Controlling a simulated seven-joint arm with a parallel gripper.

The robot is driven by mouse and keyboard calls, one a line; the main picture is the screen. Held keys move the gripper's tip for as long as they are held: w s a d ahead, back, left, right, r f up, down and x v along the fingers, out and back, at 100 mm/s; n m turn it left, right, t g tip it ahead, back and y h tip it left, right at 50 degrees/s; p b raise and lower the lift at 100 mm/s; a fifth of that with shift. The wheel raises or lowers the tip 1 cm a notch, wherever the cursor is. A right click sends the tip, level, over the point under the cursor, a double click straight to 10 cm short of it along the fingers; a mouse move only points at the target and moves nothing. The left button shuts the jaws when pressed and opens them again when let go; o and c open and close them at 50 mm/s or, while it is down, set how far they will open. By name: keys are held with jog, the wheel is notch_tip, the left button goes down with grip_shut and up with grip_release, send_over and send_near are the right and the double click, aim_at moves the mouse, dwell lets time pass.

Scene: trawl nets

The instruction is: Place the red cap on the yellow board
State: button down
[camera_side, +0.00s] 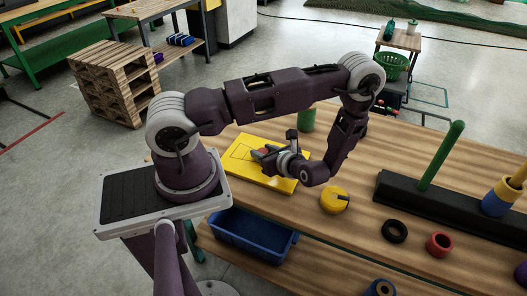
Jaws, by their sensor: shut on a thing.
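The yellow board (240,158) lies flat on the wooden table, left of the middle in the side view. My gripper (262,152) is over the board, with its fingers pointing left. It is shut on a small red thing, which looks like the red cap (265,149). The cap is mostly hidden by the fingers. I cannot tell whether the cap touches the board or is held just above it.
A yellow round piece (334,199) sits right of the board. A black ring (394,231) and a red ring (440,244) lie nearer the front. A green post (441,155) stands on a black base. A green cylinder (307,119) stands behind my gripper. A blue bin (252,239) is below.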

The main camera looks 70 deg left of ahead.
jog(key=c, duration=0.9)
grip_release()
jog(key=shift+d+r, duration=0.1)
jog(key=shift+r, duration=0.05)
jog(key=v, duration=1.2)
jog(key=shift+w+r, duration=0.1)
jog(key=s+d+r+n+t+h, duration=0.2)
jog(key=s+d+r+n+h, duration=0.1)
jog(key=r, duration=0.6)
jog(key=s+d+r+n+t+h, duration=0.3)
jog(key=d+r+n+h, duration=0.1)
jog(key=r+n, duration=0.3)
jog(key=s+d+r+n+t+h, duration=0.3)
jog(key=s+d+r+n+h, duration=0.1)
jog(key=r, duration=0.7)
jog(key=shift+d+r+n+h, duration=0.25)
jog(key=shift+d+n+h, duration=0.05)
jog(key=shift+n+h, duration=0.45)
